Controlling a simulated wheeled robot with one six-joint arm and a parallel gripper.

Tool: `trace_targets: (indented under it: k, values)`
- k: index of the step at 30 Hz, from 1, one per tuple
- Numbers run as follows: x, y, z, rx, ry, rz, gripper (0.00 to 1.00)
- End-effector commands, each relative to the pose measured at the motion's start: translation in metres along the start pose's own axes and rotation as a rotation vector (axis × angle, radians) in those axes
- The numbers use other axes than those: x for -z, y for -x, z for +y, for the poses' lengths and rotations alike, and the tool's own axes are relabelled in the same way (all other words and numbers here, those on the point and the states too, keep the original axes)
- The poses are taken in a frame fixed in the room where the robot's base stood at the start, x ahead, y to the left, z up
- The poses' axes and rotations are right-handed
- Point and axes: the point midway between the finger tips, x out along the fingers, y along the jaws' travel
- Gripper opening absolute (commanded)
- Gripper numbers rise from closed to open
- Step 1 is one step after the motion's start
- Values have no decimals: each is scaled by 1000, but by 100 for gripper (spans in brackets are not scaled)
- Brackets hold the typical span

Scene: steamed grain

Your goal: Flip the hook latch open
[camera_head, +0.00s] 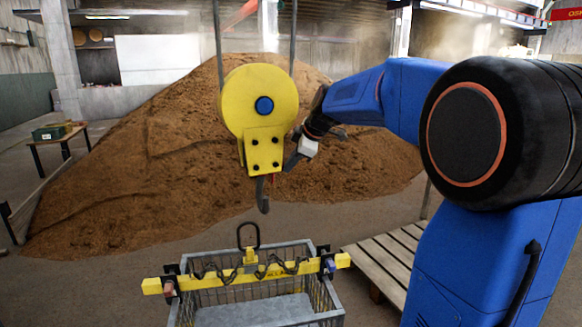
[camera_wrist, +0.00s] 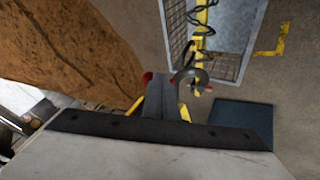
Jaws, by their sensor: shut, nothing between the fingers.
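A yellow hook block (camera_head: 260,100) hangs from two cables, with a dark hook (camera_head: 263,195) below it. The hook also shows as a grey curve in the wrist view (camera_wrist: 192,75), just right of my fingertips. The latch cannot be clearly made out in either view. My gripper (camera_head: 290,163) is at the right side of the block's lower plate, a little above the hook. In the wrist view my gripper (camera_wrist: 160,82) is shut with nothing in it, close beside the hook. I cannot tell whether it touches.
Below the hook, a yellow lifting bar (camera_head: 205,282) with a dark ring (camera_head: 248,236) lies across a grey wire basket (camera_head: 335,305). A wooden pallet (camera_head: 385,255) is at the right. A brown grain heap (camera_head: 130,170) fills the back. A small table (camera_head: 58,138) stands far left.

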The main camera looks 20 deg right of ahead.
Motion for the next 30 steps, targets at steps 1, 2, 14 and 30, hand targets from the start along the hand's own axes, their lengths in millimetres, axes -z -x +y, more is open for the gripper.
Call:
trace_targets:
  k: [1,2,14,30]
  values:
    - [-2,-2,3,19,29,17,0]
    - [-2,-3,5,32,53,30,0]
    - [4,-13,19,157,290,156,0]
    - [12,-23,30,179,335,179,0]
